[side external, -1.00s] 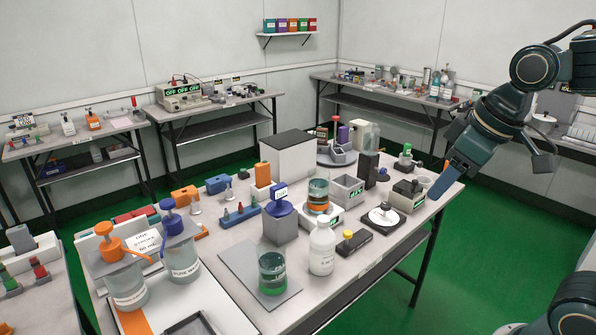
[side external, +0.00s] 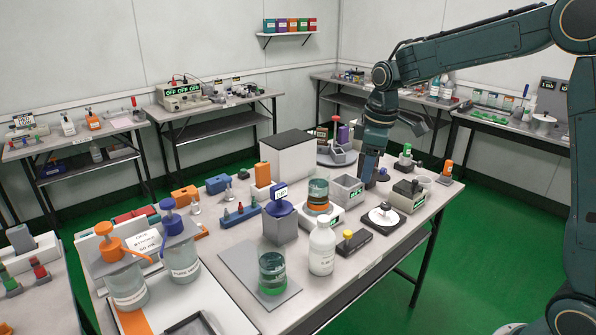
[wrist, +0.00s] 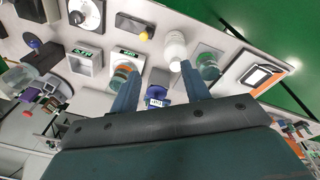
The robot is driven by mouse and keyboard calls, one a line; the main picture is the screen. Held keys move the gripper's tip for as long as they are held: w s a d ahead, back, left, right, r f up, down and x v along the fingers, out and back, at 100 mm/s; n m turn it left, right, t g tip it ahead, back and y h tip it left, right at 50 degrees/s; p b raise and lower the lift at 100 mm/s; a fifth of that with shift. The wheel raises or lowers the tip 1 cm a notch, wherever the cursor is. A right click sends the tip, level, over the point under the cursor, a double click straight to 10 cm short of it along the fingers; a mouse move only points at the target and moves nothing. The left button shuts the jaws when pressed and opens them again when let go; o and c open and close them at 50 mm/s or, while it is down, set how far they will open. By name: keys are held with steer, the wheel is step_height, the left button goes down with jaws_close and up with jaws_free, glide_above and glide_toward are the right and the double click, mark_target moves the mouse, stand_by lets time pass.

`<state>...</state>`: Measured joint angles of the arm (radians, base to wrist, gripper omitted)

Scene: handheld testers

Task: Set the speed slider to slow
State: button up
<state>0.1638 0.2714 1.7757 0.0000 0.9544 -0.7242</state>
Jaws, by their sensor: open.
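The speed slider is not labelled legibly. A low black box (side external: 352,245) with a yellow knob (side external: 348,235) on top, at the front right of the bench, looks most like it. The black box (wrist: 132,26) and its yellow knob (wrist: 144,36) also show in the wrist view, near the top middle. I cannot read a setting. My gripper (side external: 369,182) points down near the grey open-topped box, behind and right of the black box and apart from it. In the wrist view my gripper (wrist: 160,88) has its two fingers spread, with nothing held between them.
A white bottle (side external: 322,248) stands close left of the black box, and a round white dial (side external: 383,217) close right. The grey open-topped box (side external: 346,190) and a beaker on an orange-ringed stand (side external: 318,193) are behind. A beaker (side external: 272,272) stands at front left.

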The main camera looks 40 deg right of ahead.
mark_target(348, 232)
steer(key=w+d+f+n+g, duration=0.1)
steer(key=w+d+f+n, duration=0.1)
steer(key=w+d+f, duration=0.2)
steer(key=w+f, duration=0.3)
steer(key=f, duration=0.4)
steer(key=shift+w+d+f+n+g, duration=0.25)
steer(key=shift+d+n+g, duration=0.05)
steer(key=shift+d, duration=0.05)
steer(key=shift+f, duration=0.1)
step_height(348, 232, down, 14)
steer(key=shift+r, duration=0.25)
jaws_close()
